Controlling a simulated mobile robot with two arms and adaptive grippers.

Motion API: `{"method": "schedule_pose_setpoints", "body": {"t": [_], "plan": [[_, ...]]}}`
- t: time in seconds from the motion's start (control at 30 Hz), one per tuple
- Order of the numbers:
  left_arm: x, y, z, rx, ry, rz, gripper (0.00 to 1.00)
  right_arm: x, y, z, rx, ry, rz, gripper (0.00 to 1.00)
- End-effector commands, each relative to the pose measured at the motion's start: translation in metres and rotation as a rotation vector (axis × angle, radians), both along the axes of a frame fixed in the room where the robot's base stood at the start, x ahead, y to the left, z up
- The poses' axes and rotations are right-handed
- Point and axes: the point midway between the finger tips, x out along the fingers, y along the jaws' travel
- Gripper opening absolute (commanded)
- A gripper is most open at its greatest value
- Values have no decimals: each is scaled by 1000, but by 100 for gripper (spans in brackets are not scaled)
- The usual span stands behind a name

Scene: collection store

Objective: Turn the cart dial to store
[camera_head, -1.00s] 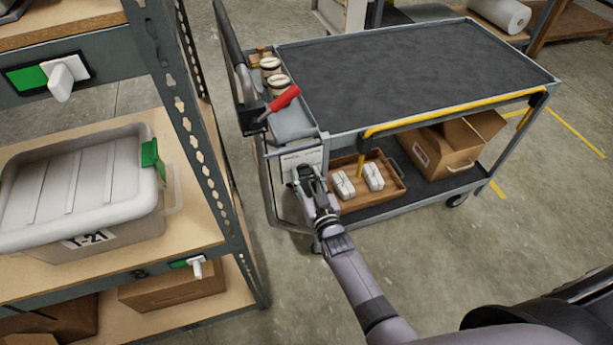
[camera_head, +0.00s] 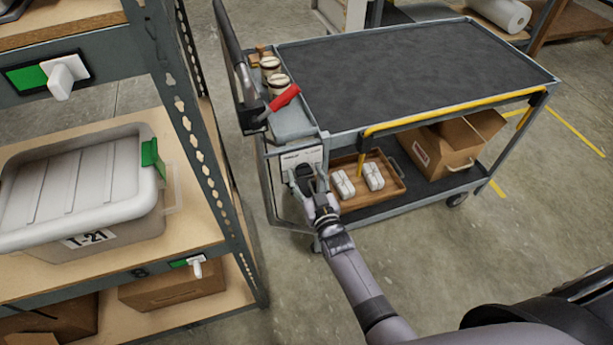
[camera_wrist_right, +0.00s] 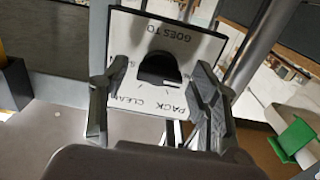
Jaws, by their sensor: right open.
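The cart dial is a black knob (camera_wrist_right: 160,68) on a white plate (camera_wrist_right: 135,32) with black lettering, at the near left end of the cart (camera_head: 335,131). In the right wrist view I read "GOES TO", "PACK" and "CLEAN"; another word is mostly covered. The plate also shows in the head view (camera_head: 300,158), where the knob is hidden by my gripper. My right gripper (camera_wrist_right: 154,82) is open, its fingers on either side of the knob; it also shows in the head view (camera_head: 306,177). I cannot tell whether they touch the knob, or which word it points to. My left gripper is not in view.
A wooden tray (camera_head: 347,203) and cardboard box (camera_head: 430,155) are on the cart's lower shelf. A shelf rack (camera_head: 195,130) with a grey bin (camera_head: 80,190) stands close on the left.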

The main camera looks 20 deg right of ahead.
Motion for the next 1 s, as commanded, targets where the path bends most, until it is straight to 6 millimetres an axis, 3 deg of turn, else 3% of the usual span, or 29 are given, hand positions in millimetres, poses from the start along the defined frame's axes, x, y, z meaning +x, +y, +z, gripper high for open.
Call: {"method": "schedule_pose_setpoints", "body": {"t": [0.37, 0.47, 0.8, 1.0], "plan": [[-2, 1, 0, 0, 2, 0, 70, -5, 0, 0, 1, -1, 0, 58], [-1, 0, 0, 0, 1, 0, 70, -18, -1, -1, 1, 0, 0, 58], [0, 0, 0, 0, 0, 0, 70, -87, -3, -1, 0, 2, 0, 58], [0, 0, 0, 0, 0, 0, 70, -113, -4, 0, 1, -1, 0, 58]]}}
